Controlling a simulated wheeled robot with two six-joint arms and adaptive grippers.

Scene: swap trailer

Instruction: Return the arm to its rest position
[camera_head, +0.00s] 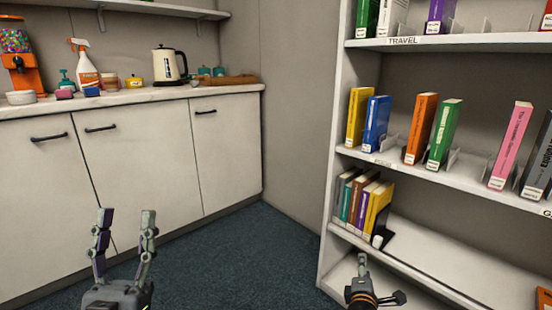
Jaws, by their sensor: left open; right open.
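My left gripper (127,222) is at the lower left, in front of the white cabinets. Its two fingers point up and stand apart, with nothing between them. My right gripper (380,275) is at the bottom, right of centre, in front of the lower shelves of the bookcase. Its fingers are spread apart and I see nothing held in them. Both arms are mostly out of the picture below.
A white bookcase (338,195) on the right holds several books, including a yellow book (378,208) near my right gripper. A counter (225,90) on the left bears a kettle (166,65) and bottles. Carpeted floor (255,250) lies clear between.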

